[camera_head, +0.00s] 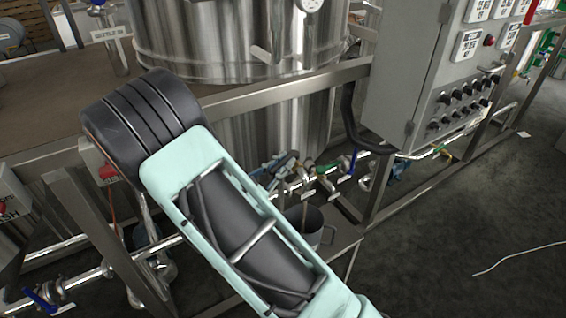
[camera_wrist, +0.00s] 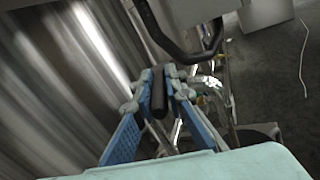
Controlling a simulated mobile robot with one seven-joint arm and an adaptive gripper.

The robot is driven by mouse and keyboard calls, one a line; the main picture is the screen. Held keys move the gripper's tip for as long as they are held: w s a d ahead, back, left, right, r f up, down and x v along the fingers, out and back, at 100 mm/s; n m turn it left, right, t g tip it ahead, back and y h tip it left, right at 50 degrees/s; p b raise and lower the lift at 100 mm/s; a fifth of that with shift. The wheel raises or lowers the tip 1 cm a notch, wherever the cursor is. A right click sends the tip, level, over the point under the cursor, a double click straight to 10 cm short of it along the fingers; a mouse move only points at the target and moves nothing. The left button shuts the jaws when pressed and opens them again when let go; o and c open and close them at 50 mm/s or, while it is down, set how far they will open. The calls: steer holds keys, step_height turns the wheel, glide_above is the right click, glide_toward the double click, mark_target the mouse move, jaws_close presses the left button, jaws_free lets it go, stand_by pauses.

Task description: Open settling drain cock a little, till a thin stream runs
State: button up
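My gripper (camera_wrist: 158,80) has blue fingers with grey tips. In the wrist view a dark bar-like handle (camera_wrist: 158,98) stands between the fingers. I cannot tell whether the fingers press on it or only flank it. In the head view the gripper (camera_head: 274,164) is at the valve cluster (camera_head: 298,181) in front of the lower steel tank. The settling drain cock cannot be told apart by a label. A thin tan vertical line (camera_head: 305,212) hangs below the valves over a grey bucket (camera_head: 312,226). I cannot tell if it is a stream or a spout.
A steel tank (camera_head: 235,45) stands behind my arm. A grey control cabinet (camera_head: 407,75) is at the upper right, with a dark hose (camera_head: 350,120) beside it. Steel frame rails (camera_head: 410,190) and pipes surround the valves. The dark floor (camera_head: 460,240) at right is mostly clear.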

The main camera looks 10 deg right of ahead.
steer(key=o, duration=0.4)
steer(key=v, duration=1.2)
steer(key=shift+s, duration=0.1)
